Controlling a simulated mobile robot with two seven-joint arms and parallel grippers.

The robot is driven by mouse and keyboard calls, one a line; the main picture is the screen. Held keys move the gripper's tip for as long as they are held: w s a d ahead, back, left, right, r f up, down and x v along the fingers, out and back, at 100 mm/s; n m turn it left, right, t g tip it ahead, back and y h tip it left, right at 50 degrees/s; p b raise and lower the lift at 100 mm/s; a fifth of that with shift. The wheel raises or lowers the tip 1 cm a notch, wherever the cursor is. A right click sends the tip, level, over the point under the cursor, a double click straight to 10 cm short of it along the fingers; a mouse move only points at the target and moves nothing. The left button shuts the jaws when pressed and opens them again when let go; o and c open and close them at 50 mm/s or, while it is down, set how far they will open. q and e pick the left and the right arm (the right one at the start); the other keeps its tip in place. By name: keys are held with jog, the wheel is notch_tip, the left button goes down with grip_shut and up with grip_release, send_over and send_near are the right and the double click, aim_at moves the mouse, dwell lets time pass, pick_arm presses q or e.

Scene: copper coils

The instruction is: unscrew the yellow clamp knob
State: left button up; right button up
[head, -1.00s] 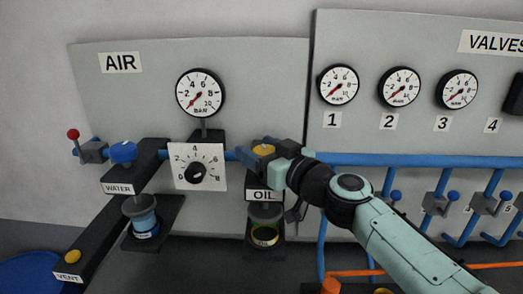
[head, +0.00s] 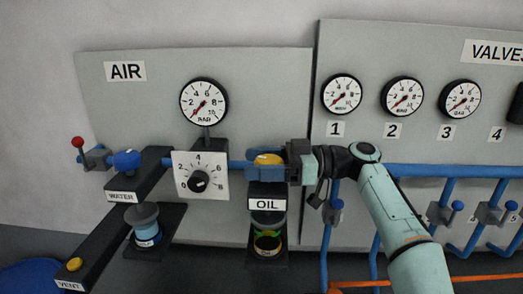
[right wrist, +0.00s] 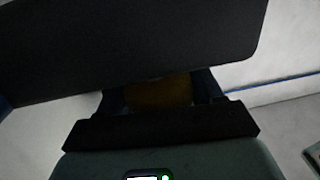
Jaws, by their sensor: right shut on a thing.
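The yellow clamp knob (head: 268,159) sits on top of the black block labelled OIL (head: 266,203), in the middle of the head view. My right gripper (head: 276,162) reaches it from the right, with its fingers around the knob, shut on it. In the dark right wrist view the knob shows as a dull yellow-brown patch (right wrist: 160,93) between the fingers. A large black surface covers the upper part of that view. My left gripper is not in view.
A white dial plate (head: 200,176) stands close left of the knob. A blue WATER knob (head: 126,160) and a yellow VENT knob (head: 74,264) are farther left. A cup with green and yellow rings (head: 268,243) is below OIL. Blue pipes (head: 455,171) run at the right.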

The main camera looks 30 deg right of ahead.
jog(key=shift+r+n+g+y+p, duration=0.35)
jog(key=shift+n+g+p, duration=0.25)
jog(key=shift+g+p, duration=0.3)
jog(key=shift+s+f+n+g+y+p, duration=0.2)
jog(key=shift+n+g+y+p, duration=0.15)
jog(key=shift+n+g+p, duration=0.4)
jog(key=shift+a, duration=0.1)
jog(key=o, duration=1)
jog(key=shift+c, duration=0.2)
jog(key=p+v, duration=0.4)
jog(key=v, duration=0.9)
jog(key=shift+d+p, duration=0.25)
jog(key=shift+p, duration=0.1)
